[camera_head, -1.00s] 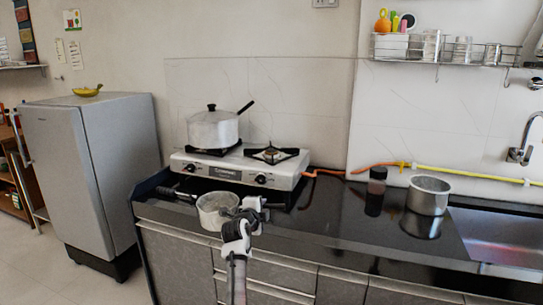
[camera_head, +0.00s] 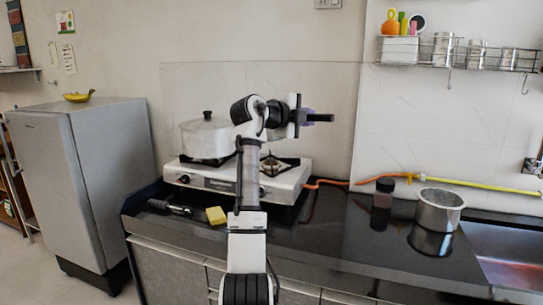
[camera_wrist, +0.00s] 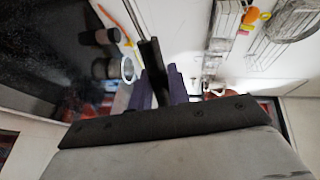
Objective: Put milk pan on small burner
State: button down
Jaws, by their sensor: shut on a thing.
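My gripper (camera_head: 296,117) is raised above the right side of the stove, shut on the black handle of the milk pan. The handle (camera_head: 320,118) sticks out to the right of the fingers. A grey patch just left of the fingers looks like the pan's body (camera_head: 276,133), mostly hidden by my wrist. In the wrist view the dark handle (camera_wrist: 152,72) stands between the purple fingers (camera_wrist: 160,88); the pan's body cannot be made out there. The small burner (camera_head: 282,165), at the stove's right, is bare, below the gripper and partly covered by my arm.
A lidded pot (camera_head: 204,138) stands on the left burner. A yellow sponge (camera_head: 216,215) and a black item (camera_head: 168,207) lie on the counter before the stove. A dark jar (camera_head: 384,190) and handleless pot (camera_head: 440,208) stand right, near the sink (camera_head: 515,245). Counter between is clear.

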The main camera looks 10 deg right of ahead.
aim_at(286, 162)
jog(key=i+l, duration=0.2)
jog(key=i, duration=0.2)
jog(key=i+l, duration=0.15)
jog(key=i, duration=0.2)
jog(key=i+l, duration=0.2)
jog(key=i, duration=0.2)
